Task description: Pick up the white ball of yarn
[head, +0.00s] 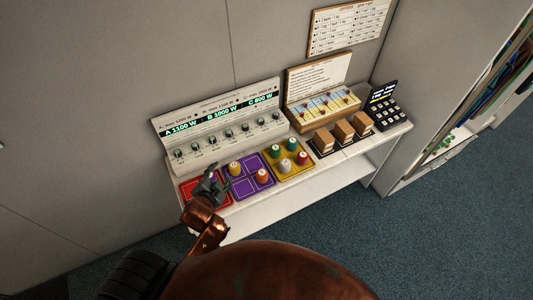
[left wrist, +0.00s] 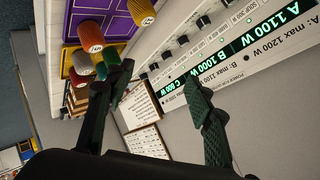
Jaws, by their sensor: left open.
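A whitish yarn spool (head: 284,166) stands at the front of the yellow tray (head: 272,157), beside a crimson one (head: 302,158) and two green ones (head: 292,145). In the left wrist view the whitish spool (left wrist: 82,62) is at the left, partly crowded by its neighbours. My left gripper (head: 217,179) is open and empty over the red tray (head: 193,193), left of the purple tray and well away from the whitish spool. In the left wrist view my gripper's fingers (left wrist: 163,80) are spread with nothing between them. My right gripper is not in view.
The purple tray (head: 240,187) between my gripper and the yellow tray holds a yellow spool (head: 235,168) and an orange one (head: 262,176). A labelled panel with knobs (head: 220,125) stands behind. Brown blocks (head: 343,132) stand to the right on the shelf.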

